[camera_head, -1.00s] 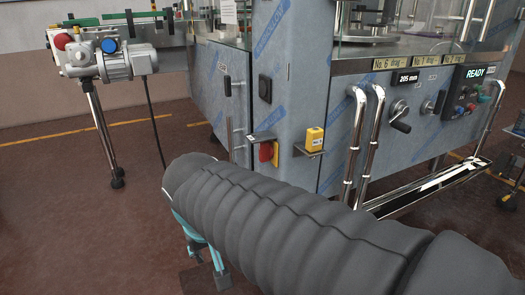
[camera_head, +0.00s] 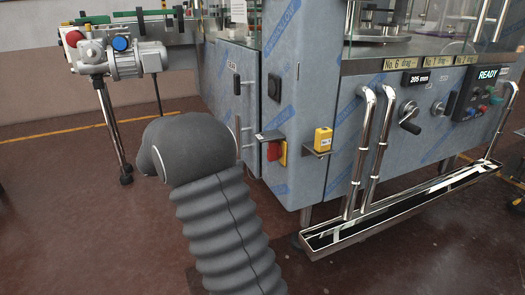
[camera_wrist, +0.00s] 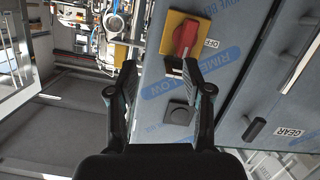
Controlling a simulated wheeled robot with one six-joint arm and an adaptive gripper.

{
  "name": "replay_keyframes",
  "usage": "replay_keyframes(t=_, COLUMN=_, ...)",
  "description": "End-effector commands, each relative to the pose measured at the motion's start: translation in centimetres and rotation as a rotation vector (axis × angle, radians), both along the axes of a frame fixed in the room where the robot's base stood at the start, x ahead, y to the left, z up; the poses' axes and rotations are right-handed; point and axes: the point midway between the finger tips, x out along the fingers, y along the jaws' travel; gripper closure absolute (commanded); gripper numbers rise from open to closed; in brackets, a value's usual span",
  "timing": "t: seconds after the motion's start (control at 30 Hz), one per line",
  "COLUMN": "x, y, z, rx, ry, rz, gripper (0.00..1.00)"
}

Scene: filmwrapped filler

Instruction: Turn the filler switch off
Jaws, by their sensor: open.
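The filler switch is a red rotary handle (camera_wrist: 185,37) on a yellow plate, at the top of the wrist view. An OFF label (camera_wrist: 212,43) sits to its right. The handle's long side runs roughly up and down in that picture. In the head view the red and yellow switch (camera_head: 275,151) is on the blue-wrapped cabinet, under a small bracket. My gripper (camera_wrist: 161,68) is open and empty in the wrist view. Its right fingertip overlaps the area just below the handle; I cannot tell if they touch. In the head view my arm hides the gripper.
A yellow box (camera_head: 323,139) stands on a small shelf right of the switch. Chrome pipes (camera_head: 364,150) and a long drip tray (camera_head: 345,236) lie further right. A motor on a stand (camera_head: 140,60) is at the left. Open floor lies at lower left.

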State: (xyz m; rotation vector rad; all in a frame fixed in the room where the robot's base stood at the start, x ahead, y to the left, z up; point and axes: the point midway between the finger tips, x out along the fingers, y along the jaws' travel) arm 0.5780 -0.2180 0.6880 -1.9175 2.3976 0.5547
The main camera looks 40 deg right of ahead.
Motion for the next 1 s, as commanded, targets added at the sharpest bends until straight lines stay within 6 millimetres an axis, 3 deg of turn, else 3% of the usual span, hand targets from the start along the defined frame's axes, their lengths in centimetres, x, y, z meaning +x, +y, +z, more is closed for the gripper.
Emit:
replay_keyframes(t=0.13, x=3.1, y=-0.7, z=-1.3, rx=-0.167, ry=-0.103, rz=-0.017, gripper=0.5)
replay_keyframes(t=0.33, x=5.0, y=-1.0, z=-2.0, rx=-0.281, ry=-0.191, rz=-0.016, gripper=0.5)
replay_keyframes(t=0.57, x=4.8, y=-2.8, z=-2.0, rx=-0.298, ry=-0.204, rz=-0.017, gripper=0.5)
replay_keyframes(t=1.0, x=2.9, y=-10.5, z=-1.9, rx=-0.295, ry=-0.203, rz=-0.017, gripper=0.5)
